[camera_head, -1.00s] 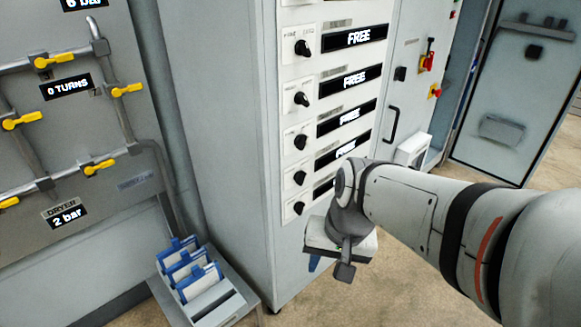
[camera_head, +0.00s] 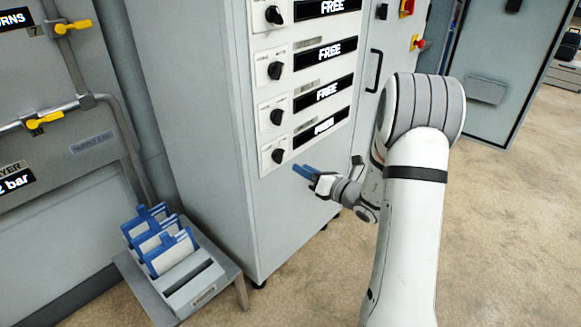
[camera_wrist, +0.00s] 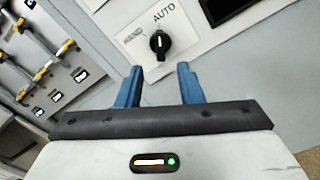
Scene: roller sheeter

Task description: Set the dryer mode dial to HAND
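In the wrist view a black dial (camera_wrist: 159,44) sits on a white plate with the words HAND and AUTO. In the head view my gripper (camera_head: 304,172) is at the right of the lowest visible dial (camera_head: 278,156), apart from the cabinet front. Several similar dials stand in a column above it. The labels here are too small to show which one is the dryer's.
Displays reading FREE (camera_head: 325,127) sit beside the dials. A vertical handle (camera_head: 375,70) is on the cabinet to the right. A low stand with blue-and-white items (camera_head: 165,246) is at the lower left. Pipes with yellow valve levers (camera_head: 45,121) line the left wall. Floor is open at right.

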